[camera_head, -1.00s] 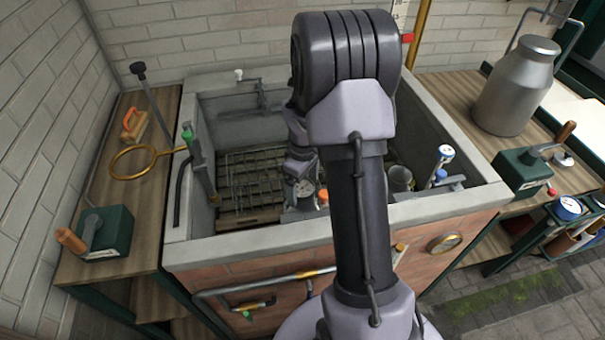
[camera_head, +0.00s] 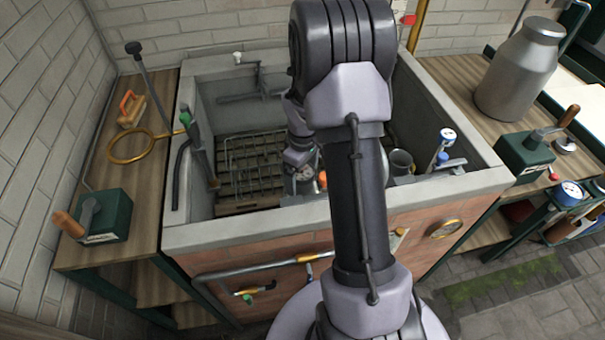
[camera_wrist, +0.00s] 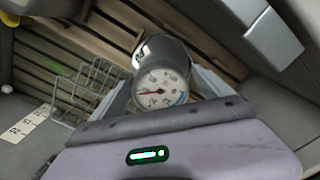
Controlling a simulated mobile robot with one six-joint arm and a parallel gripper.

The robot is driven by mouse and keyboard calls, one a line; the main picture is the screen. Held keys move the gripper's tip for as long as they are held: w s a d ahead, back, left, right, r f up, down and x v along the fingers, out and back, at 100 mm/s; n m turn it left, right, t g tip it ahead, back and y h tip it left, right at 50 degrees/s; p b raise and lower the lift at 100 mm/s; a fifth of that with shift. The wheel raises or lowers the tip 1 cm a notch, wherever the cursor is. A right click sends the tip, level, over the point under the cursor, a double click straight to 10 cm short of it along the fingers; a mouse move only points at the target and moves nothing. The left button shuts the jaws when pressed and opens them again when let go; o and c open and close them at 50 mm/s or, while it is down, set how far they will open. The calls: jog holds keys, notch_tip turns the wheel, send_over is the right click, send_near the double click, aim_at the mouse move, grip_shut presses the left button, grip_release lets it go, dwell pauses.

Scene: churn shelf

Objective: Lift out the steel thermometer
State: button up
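The steel thermometer (camera_wrist: 161,88) has a dark steel body and a round white dial with a red needle. In the wrist view it sits between the fingers of my gripper (camera_wrist: 163,78), dial towards the camera. The fingers flank it closely on both sides. Whether they press on it is not clear, as the tips are partly hidden behind the dial. In the head view my arm reaches into the stone tub (camera_head: 245,234), and a pale dial (camera_head: 303,173) shows low beside my gripper. My arm covers much of the tub's middle.
Slatted boards and a wire rack (camera_head: 250,165) lie in the tub. A blue-trimmed gauge (camera_head: 446,135) and a grey cup (camera_head: 401,163) are at its right side. A green-handled tool (camera_head: 195,140) leans at the left wall. A milk can (camera_head: 520,75) stands on the right bench.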

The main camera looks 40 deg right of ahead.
jog(key=shift+r, duration=0.1)
notch_tip(320, 180, up, 18)
jog(key=p, duration=0.7)
jog(key=shift+f, duration=0.25)
